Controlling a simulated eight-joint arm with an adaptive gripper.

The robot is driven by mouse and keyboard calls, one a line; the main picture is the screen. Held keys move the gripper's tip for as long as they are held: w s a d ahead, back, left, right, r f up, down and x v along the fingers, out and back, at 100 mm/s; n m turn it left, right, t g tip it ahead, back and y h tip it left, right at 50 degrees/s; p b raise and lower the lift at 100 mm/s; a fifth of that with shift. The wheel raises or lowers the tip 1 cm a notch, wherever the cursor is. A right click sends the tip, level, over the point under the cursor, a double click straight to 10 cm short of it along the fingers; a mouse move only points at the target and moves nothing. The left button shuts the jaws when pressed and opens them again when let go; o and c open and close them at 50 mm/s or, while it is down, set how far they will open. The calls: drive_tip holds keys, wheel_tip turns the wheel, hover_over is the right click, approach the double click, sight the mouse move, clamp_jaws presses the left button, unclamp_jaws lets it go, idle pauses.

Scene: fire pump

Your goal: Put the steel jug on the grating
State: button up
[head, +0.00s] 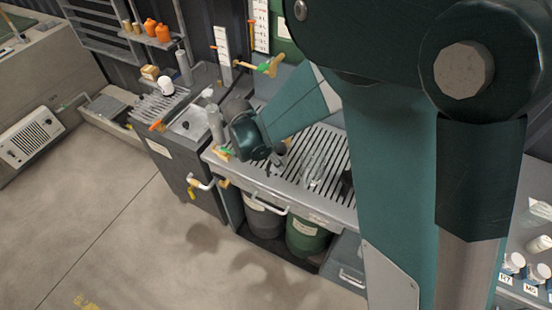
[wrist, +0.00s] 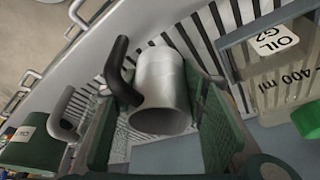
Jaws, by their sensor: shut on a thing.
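The steel jug (wrist: 163,82) is a grey metal cylinder with a black handle (wrist: 119,72) on its left side. In the wrist view its round end faces the camera. My gripper (wrist: 155,98) is shut on it, with a green finger on either side. In the head view my gripper (head: 275,158) is low over the slotted grating (head: 328,183), and the jug is mostly hidden there. The grating's slots (wrist: 187,40) show behind the jug in the wrist view. I cannot tell whether the jug touches the grating.
A clear container labelled OIL G2 (wrist: 265,65) stands close on the right in the wrist view. A cabinet with a sink-like top (head: 185,125) adjoins on the left. Bare grating shows right of my gripper.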

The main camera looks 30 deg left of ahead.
drive_tip(key=shift+f, duration=0.1)
drive_tip(key=o, duration=1)
drive_tip(key=v, duration=1.2)
drive_tip(key=shift+p, duration=0.35)
